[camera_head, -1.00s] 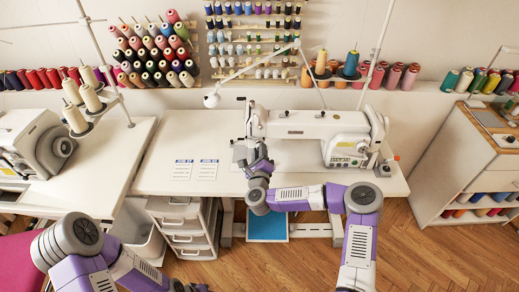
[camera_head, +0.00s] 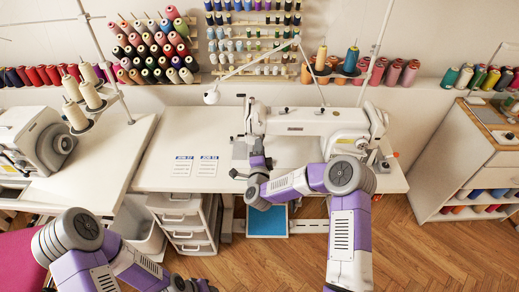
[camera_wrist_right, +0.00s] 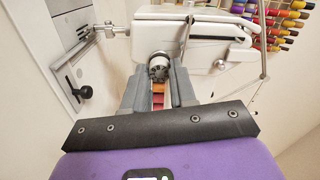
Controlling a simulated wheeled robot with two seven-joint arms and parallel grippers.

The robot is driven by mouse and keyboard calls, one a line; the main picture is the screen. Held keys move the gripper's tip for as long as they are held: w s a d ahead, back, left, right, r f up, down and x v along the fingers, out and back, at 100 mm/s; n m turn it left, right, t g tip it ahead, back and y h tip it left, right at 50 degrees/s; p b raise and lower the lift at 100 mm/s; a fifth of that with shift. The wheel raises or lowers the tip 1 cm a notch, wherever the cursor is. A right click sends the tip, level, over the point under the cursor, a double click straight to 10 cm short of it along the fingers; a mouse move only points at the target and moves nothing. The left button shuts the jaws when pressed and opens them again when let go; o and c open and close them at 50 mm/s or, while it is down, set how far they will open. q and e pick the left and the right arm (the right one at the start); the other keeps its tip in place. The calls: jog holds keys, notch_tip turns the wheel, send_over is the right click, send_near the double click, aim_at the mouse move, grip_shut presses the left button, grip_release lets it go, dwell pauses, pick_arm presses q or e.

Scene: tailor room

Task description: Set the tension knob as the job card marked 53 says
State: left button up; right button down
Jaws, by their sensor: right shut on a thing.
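The white sewing machine (camera_head: 310,122) stands on the table. Its small round knob (camera_wrist_right: 158,66) with a dark notched face shows in the right wrist view. My right gripper (camera_wrist_right: 158,90) is shut on this knob, one grey finger on each side. In the head view my right gripper (camera_head: 256,150) is at the machine's left end, and the knob is hidden there. Two job cards, a left one (camera_head: 181,168) and a right one (camera_head: 207,168), lie flat on the table left of the machine. Their numbers are too small to read surely. My left gripper is out of the picture.
The white table (camera_head: 160,150) is clear around the cards. A thread stand with cones (camera_head: 75,115) and another machine (camera_head: 32,140) are at the left. Spools line the back wall. A white drawer unit (camera_head: 190,225) and a blue pedal plate (camera_head: 268,222) are below.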

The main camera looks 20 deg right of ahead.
jog(key=n+b, duration=0.3)
jog(key=n, duration=0.9)
dwell(0.5)
jog(key=c, duration=0.9)
grip_release()
jog(key=p+v, duration=0.1)
jog(key=v, duration=0.6)
jog(key=shift+s+a+r, duration=0.1)
jog(key=shift+s+a, duration=0.05)
jog(key=shift+s, duration=0.15)
